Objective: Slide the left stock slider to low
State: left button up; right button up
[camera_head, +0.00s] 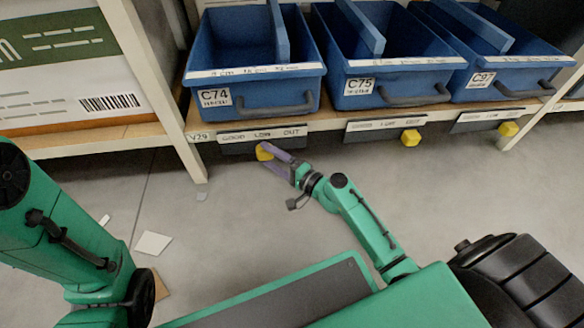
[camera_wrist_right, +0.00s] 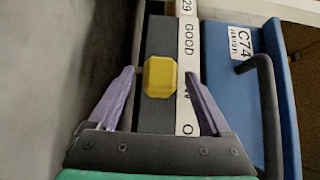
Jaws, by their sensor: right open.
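The left stock slider is a dark track (camera_head: 250,146) under the C74 bin, with a label strip (camera_head: 262,134) reading GOOD, LOW, OUT. Its yellow knob (camera_head: 264,152) stands below the LOW mark in the head view. In the right wrist view the yellow knob (camera_wrist_right: 160,76) is level with about the start of LOW, just past GOOD; a finger partly hides the word. My right gripper (camera_head: 272,156) is open at the knob. Its purple fingertips are on either side of the knob, with gaps visible. My left gripper is out of view; only its green arm shows.
Blue bins C74 (camera_head: 255,85), C75 (camera_head: 385,75) and C97 (camera_head: 490,70) sit on the shelf above. Two other yellow knobs (camera_head: 411,138) (camera_head: 508,129) hang to the right. A rack post (camera_head: 160,90) stands left. Floor below is mostly clear.

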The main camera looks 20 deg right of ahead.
jog(key=p+v, duration=0.2)
jog(key=v, duration=1)
jog(key=shift+s, duration=0.2)
